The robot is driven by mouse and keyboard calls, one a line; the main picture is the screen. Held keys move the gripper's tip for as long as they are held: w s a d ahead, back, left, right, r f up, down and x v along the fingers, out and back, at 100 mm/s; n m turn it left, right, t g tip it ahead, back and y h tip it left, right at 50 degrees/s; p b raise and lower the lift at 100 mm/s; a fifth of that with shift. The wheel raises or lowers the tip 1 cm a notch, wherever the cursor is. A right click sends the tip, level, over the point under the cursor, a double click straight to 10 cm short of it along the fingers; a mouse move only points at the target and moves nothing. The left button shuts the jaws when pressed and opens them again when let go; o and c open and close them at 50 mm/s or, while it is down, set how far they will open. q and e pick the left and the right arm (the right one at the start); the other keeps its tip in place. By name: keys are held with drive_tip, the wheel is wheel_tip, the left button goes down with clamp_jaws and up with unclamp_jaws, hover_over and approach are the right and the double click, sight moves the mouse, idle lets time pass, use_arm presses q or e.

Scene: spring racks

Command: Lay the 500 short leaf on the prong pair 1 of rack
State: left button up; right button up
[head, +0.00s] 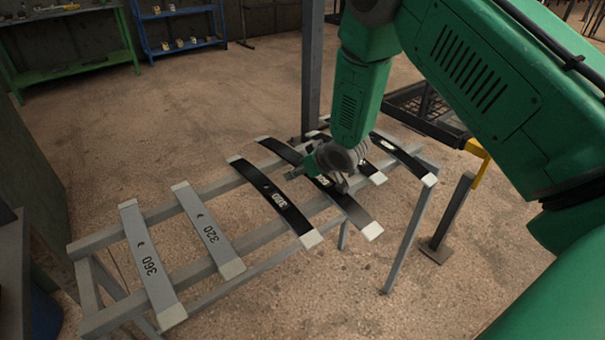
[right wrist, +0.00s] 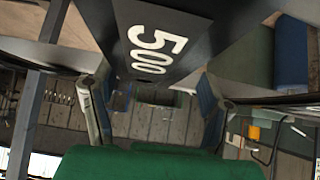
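The 500 short leaf (right wrist: 160,45) fills the upper middle of the right wrist view, dark with a white 500. In the head view a long black leaf with pale tips (head: 360,215) lies across the line of the rack's two rails, under my right gripper (head: 340,180). The gripper's fingers stand either side of the 500 leaf in the wrist view. Whether they press on it, and whether the leaf is clear of the rails, I cannot tell. The grey rack (head: 265,236) runs from lower left to upper right. Prong pair 1 cannot be made out. My left gripper is not in view.
Grey leaves marked 360 (head: 150,265) and 320 (head: 209,232) lie on the rack's left part. A black leaf marked 380 (head: 277,200) lies beside the long one. Another black leaf (head: 412,163) is at the right end. A post (head: 312,70) stands behind.

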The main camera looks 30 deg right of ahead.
drive_tip(key=shift+d+f, duration=0.15)
drive_tip(key=shift+d, duration=0.4)
drive_tip(key=shift+s+d+f, duration=0.1)
drive_tip(key=shift+d, duration=0.3)
drive_tip(key=c, duration=0.4)
drive_tip(key=shift+d+f, duration=0.1)
drive_tip(key=shift+d, duration=0.2)
clamp_jaws()
drive_tip(key=shift+a+r, duration=0.15)
drive_tip(key=shift+r, duration=0.05)
drive_tip(key=shift+w+a+r, duration=0.1)
drive_tip(key=shift+w+a, duration=0.15)
drive_tip(key=shift+a, duration=0.3)
drive_tip(key=shift+a+r, duration=0.15)
drive_tip(key=shift+r, duration=0.5)
drive_tip(key=r, duration=0.2)
drive_tip(key=r+p, duration=0.1)
drive_tip(key=r, duration=0.2)
drive_tip(key=d+r, duration=0.1)
drive_tip(key=r, duration=0.1)
drive_tip(key=shift+d+r, duration=0.1)
drive_tip(key=shift+r, duration=0.15)
drive_tip(key=shift+a+r, duration=0.35)
drive_tip(key=shift+r, duration=0.25)
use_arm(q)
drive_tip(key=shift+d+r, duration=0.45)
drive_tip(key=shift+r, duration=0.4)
use_arm(e)
drive_tip(key=shift+a, duration=0.15)
